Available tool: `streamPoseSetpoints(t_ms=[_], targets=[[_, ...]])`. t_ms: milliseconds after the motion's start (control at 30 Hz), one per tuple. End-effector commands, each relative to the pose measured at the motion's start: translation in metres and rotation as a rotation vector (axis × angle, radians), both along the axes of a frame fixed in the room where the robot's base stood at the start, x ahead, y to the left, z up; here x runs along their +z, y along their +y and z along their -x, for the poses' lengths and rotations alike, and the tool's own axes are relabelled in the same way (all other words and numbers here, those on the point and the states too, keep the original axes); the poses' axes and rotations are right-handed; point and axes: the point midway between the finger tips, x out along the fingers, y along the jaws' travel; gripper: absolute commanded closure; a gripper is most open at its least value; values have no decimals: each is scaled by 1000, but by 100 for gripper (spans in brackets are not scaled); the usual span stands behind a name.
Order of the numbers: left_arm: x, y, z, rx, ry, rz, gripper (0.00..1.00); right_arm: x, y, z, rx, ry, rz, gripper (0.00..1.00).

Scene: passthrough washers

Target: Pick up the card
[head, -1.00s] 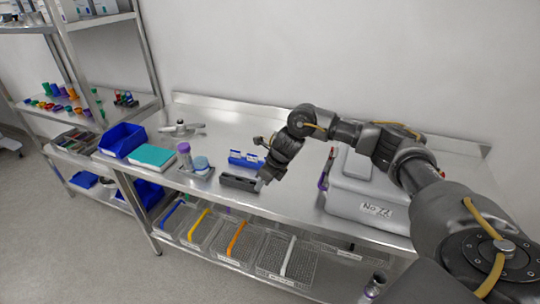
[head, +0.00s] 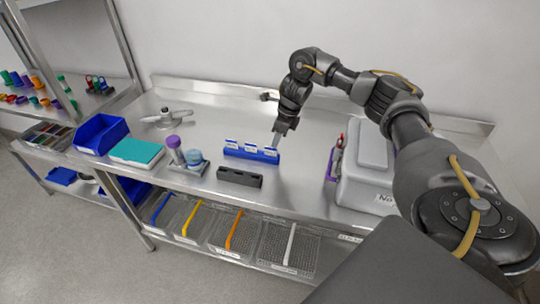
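Three small white-and-blue cards stand in a blue holder (head: 240,154) on the steel table: a left card (head: 231,144), a middle card (head: 250,148) and a right card (head: 270,151). I cannot tell which one the task means. My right gripper (head: 277,138) points down just above and behind the right end of the holder, close to the right card. Its fingers are too small to show whether they are open or touch the card. My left gripper is not in view.
A dark slotted block (head: 240,178) lies in front of the holder. A grey lidded box (head: 365,180) stands to the right, a teal box (head: 136,152) and a blue bin (head: 101,134) to the left. Purple and blue-capped containers (head: 183,155) stand between. The table behind is mostly clear.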

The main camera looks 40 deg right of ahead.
Motion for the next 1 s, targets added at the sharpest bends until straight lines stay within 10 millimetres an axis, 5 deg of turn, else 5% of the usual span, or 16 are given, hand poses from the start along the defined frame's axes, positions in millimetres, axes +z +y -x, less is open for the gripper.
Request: streamPoseSetpoints(t_ms=[200, 600, 833, 1000], targets=[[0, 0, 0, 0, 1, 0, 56, -6, 3, -2, 1, 1, -1, 72], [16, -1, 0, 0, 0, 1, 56, -49, 13, -15, 1, 1, 0, 72], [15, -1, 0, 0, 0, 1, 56, -51, 13, -16, 2, -1, 0, 72], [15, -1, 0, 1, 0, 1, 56, -51, 13, -16, 2, -1, 0, 93]])
